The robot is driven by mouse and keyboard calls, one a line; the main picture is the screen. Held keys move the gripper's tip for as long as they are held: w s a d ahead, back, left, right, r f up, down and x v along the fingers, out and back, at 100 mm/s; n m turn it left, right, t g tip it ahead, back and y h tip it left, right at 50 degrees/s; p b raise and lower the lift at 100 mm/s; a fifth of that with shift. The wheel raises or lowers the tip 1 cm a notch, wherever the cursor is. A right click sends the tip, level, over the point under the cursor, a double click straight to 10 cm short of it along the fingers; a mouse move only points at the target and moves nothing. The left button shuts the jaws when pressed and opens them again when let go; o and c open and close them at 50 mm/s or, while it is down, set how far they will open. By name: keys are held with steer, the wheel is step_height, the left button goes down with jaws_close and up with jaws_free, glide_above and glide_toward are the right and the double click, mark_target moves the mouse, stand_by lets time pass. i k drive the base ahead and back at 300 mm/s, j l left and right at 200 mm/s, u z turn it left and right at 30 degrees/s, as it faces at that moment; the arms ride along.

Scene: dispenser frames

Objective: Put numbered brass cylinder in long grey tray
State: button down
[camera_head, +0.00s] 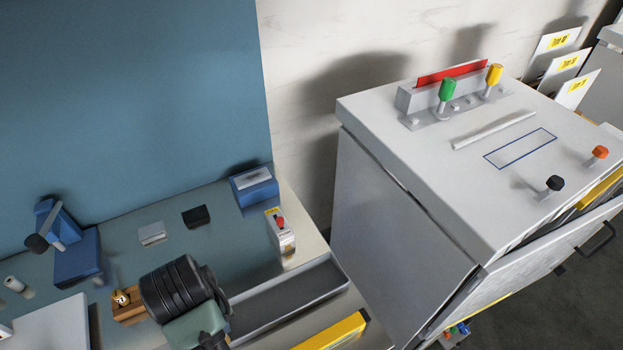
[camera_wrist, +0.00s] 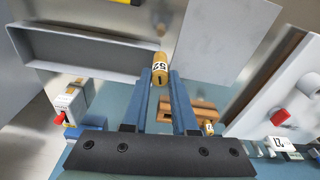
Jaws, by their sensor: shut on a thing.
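A brass cylinder (camera_wrist: 161,69) with a white number band shows in the wrist view, pinched at the tips of my gripper's two blue fingers (camera_wrist: 161,82). In the head view, my own wrist hides the fingers and this cylinder. The long grey tray (camera_head: 322,274) lies along the table's right side in the head view, to the right of my wrist, with no item seen inside. In the wrist view the tray (camera_wrist: 147,60) is at upper left, with the held cylinder near its right end. I cannot tell the cylinder's height above the table.
A wooden block (camera_head: 128,318) with another numbered brass piece (camera_head: 121,298) stands left of my wrist. A dispenser with a red top (camera_head: 281,234) stands behind the tray, and a yellow bar (camera_head: 334,331) lies in front. A large white cabinet (camera_head: 400,215) rises at right.

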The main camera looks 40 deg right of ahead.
mark_target(252, 317)
steer(key=i+j+z, duration=0.15)
steer(key=z, duration=0.15)
steer(key=i+j+z, duration=0.1)
steer(key=j+z, duration=0.25)
steer(key=i+j+z, duration=0.1)
steer(key=j+z, duration=0.2)
steer(key=i+j, duration=0.1)
steer(key=j, duration=0.4)
steer(key=i+j, duration=0.1)
steer(key=j, duration=0.4)
